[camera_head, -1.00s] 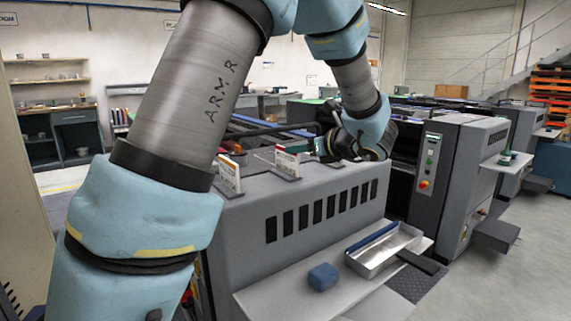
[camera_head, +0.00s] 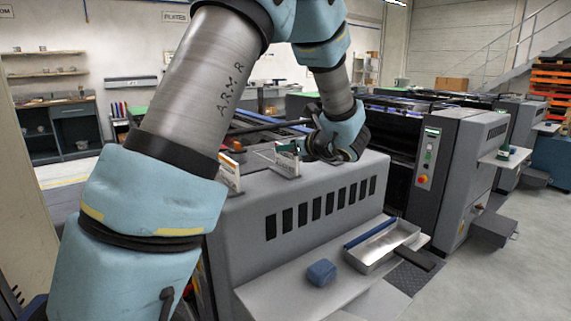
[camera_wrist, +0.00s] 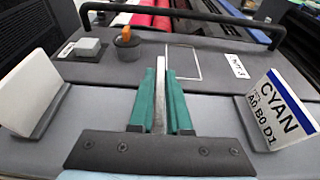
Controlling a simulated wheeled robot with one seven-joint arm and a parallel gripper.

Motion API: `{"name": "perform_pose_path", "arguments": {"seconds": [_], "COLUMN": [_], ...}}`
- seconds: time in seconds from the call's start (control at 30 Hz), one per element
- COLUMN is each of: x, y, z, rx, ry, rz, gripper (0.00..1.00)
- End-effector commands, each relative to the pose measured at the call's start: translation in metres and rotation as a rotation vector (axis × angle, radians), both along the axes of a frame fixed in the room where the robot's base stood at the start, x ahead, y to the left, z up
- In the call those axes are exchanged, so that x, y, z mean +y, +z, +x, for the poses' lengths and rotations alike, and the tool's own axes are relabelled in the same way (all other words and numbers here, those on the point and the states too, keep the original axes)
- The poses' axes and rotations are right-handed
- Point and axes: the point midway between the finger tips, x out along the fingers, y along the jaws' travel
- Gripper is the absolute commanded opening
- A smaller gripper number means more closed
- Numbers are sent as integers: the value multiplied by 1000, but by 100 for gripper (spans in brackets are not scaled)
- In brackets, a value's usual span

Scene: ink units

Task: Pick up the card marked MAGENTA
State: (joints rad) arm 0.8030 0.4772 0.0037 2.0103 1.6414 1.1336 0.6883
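In the wrist view, the two teal fingers of my gripper (camera_wrist: 161,100) stand on either side of a thin, pale card seen edge-on (camera_wrist: 160,72). Its face and marking are hidden. Any gap between fingers and card is too small to judge. A card marked CYAN (camera_wrist: 277,108) stands tilted in a dark holder on the right. A card with a blank side towards me (camera_wrist: 30,92) stands in a holder on the left. In the head view, my gripper (camera_head: 292,148) is at the right-hand card (camera_head: 285,163) on top of the grey machine. No MAGENTA marking is readable.
The grey machine top (camera_wrist: 95,73) carries a small grey block (camera_wrist: 88,47), a dark pot with an orange top (camera_wrist: 127,44) and a black rail behind. Below, a ledge holds a blue block (camera_head: 321,272) and a metal tray (camera_head: 378,247).

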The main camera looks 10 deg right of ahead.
Motion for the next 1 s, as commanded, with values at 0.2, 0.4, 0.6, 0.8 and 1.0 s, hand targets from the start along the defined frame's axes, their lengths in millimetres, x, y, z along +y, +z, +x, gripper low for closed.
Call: {"name": "perform_pose_path", "arguments": {"seconds": [0.2,0.4,0.6,0.8,1.0], "x": [0,0,0,0,-1], "y": [0,0,0,4,35], "z": [0,0,0,0,0], "rx": [0,0,0,-2,-5], "ry": [0,0,0,1,0], "rz": [0,0,0,-1,-7], "gripper": [0,0,0,0,0]}}
